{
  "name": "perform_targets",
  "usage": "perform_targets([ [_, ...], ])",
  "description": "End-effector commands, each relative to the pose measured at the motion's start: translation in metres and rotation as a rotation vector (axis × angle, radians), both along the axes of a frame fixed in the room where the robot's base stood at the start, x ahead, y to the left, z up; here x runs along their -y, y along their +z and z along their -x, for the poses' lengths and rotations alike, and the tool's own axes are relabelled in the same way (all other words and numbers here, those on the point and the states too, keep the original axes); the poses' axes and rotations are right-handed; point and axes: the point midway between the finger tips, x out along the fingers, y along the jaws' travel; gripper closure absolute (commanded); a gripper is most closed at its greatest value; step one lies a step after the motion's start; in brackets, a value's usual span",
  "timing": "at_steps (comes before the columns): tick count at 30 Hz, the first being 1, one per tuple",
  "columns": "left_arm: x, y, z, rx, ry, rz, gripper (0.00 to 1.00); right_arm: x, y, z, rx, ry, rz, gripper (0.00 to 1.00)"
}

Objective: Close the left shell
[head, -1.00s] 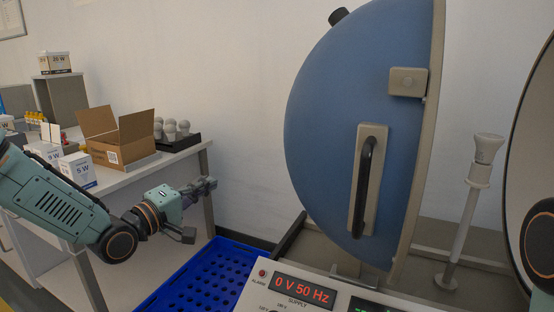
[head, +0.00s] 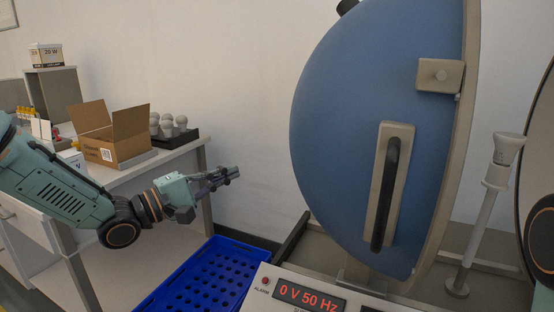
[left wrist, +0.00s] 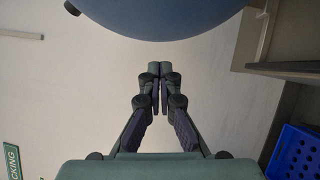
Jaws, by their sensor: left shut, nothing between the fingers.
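The left shell (head: 345,130) is a large blue half-dome with a grey rim, a latch block (head: 440,76) and a black bar handle (head: 386,190) on a beige plate. It stands open, apart from the right part of the sphere. My left gripper (head: 232,174) is shut and empty, over the gap between the bench and the shell, well left of the handle. In the left wrist view its fingertips (left wrist: 160,72) meet, and the blue shell (left wrist: 160,15) curves across the top. My right gripper is not in view; a piece of my right arm may show at the right edge.
A bulb (head: 508,148) stands on a white post right of the shell. A supply panel (head: 310,295) reads 0 V 50 Hz. A blue crate (head: 205,275) lies low below my left gripper. The bench at left holds an open carton (head: 115,135) and a bulb tray (head: 178,138).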

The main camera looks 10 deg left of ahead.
Motion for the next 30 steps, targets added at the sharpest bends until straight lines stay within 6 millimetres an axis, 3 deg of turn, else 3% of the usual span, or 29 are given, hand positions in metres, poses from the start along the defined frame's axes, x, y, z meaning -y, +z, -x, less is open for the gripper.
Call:
perform_targets([
  [19,0.056,0.009,-0.073,0.003,-0.004,-0.006,1.00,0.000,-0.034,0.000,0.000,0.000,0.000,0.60],
  [24,0.079,0.014,-0.073,0.002,-0.004,-0.005,1.00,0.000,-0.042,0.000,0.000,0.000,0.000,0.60],
  [30,0.091,0.017,-0.074,0.001,-0.002,-0.003,1.00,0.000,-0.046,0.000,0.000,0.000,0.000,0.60],
])
